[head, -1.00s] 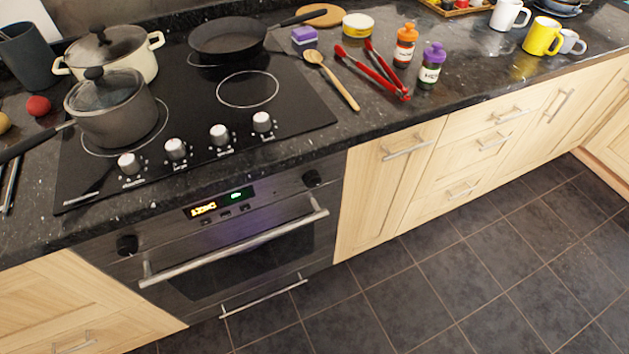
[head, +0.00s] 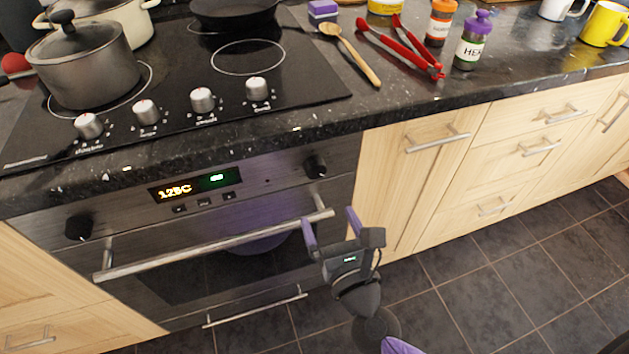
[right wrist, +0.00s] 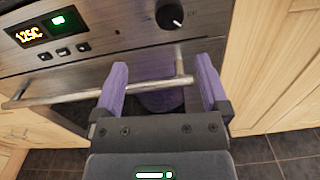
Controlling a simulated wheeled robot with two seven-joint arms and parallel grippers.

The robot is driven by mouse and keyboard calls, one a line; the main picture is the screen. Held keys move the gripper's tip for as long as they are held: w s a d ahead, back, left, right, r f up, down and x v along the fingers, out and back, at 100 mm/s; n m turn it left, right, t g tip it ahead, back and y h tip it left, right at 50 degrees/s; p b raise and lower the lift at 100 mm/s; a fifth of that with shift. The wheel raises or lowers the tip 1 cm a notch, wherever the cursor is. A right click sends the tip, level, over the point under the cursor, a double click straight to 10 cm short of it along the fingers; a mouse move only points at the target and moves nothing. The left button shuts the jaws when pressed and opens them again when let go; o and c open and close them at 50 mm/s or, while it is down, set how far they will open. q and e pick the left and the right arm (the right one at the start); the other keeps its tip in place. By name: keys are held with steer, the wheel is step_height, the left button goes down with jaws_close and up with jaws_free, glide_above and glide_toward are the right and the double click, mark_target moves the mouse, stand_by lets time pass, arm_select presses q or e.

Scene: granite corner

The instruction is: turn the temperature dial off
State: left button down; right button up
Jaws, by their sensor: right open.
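The oven front (head: 130,205) carries two black dials, a left dial (head: 78,227) and a right dial (head: 315,166). The display (head: 187,187) between them reads 125C beside a green readout. Which dial sets temperature I cannot tell from labels. My right gripper (head: 331,221) is open and empty, below the right dial and near the right end of the oven handle (head: 215,245). In the right wrist view the right dial (right wrist: 170,16) shows above and between the purple fingertips (right wrist: 162,76), apart from them, with a white mark on its face. My left gripper is out of view.
The handle bar sticks out from the oven door close to my right fingers. Four-burner-style hob knobs (head: 202,99) line the hob edge above. The floor (head: 480,265) is clear.

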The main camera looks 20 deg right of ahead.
mark_target(316, 173)
steer(key=w, duration=0.3)
steer(key=w+m, duration=0.1)
steer(key=w, duration=0.2)
steer(key=w+d+m+h, duration=0.1)
steer(key=w, duration=0.3)
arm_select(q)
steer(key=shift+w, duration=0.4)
arm_select(e)
steer(key=c, duration=0.7)
jaws_close()
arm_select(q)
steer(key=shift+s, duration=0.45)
